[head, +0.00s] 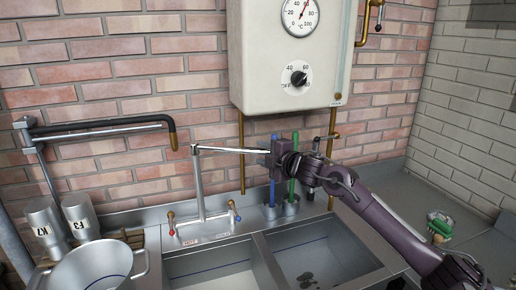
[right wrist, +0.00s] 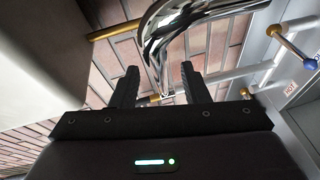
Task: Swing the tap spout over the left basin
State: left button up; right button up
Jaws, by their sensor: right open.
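The chrome tap (head: 199,190) stands behind the sink between a red-tipped and a blue-tipped handle. Its spout (head: 232,150) points right from the top of the column, and its far end is hidden behind my right gripper (head: 272,160). The left basin (head: 210,266) is below the tap; the right basin (head: 322,258) is beside it. In the right wrist view the gripper fingers (right wrist: 158,85) are apart, with the shiny curved spout (right wrist: 160,45) just beyond and partly between them. I cannot tell whether they touch it. My left gripper is not in view.
Blue and green upright brushes (head: 292,180) stand in holders close behind my right gripper. A white boiler (head: 285,75) hangs above.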

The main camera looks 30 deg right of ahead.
jog(key=shift+w+a+f+p, duration=0.1)
jog(key=shift+w+f+p, duration=0.1)
jog(key=shift+w, duration=0.55)
jog(key=shift+w+a+f+p, duration=0.1)
jog(key=shift+w+p, duration=0.1)
jog(key=shift+w, duration=0.5)
grip_shut()
